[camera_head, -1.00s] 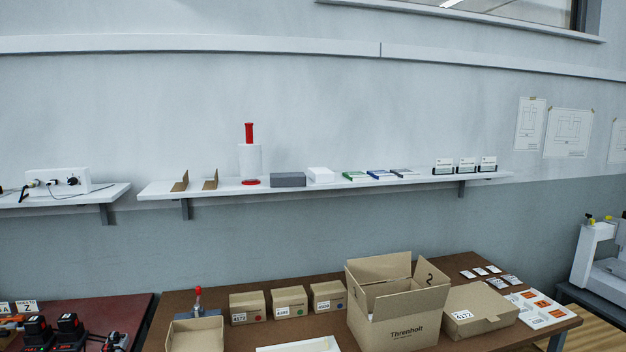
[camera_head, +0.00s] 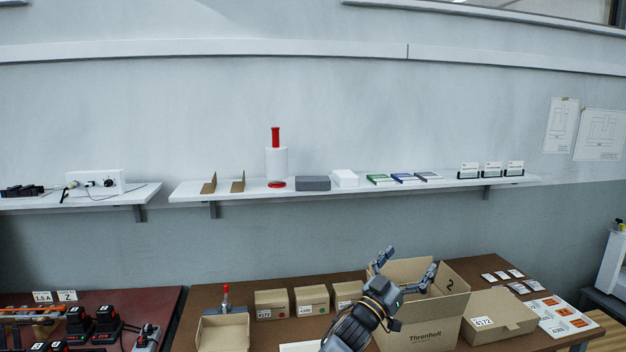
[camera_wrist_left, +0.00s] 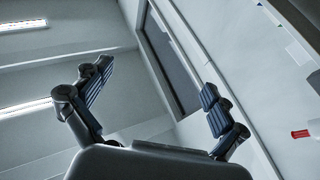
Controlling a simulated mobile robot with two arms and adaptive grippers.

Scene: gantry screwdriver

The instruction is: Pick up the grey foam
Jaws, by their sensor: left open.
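The grey foam (camera_head: 313,183) is a flat dark grey block on the white wall shelf, between the white roll with the red handle and a white block. My left gripper (camera_head: 406,266) is open and empty. In the head view it appears in front of the open cardboard box, below and to the right of the foam, fingers pointing up. In the left wrist view its two spread fingers (camera_wrist_left: 150,103) have nothing between them, and the foam is not visible there. My right gripper is not in view.
The white shelf (camera_head: 440,183) also holds the red-handled roll (camera_head: 277,163), a white block (camera_head: 346,179), small coloured packs and cards. Below, the brown table (camera_head: 255,337) carries an open box (camera_head: 425,325), a closed carton (camera_head: 497,314) and small boxes. The wall above the shelf is clear.

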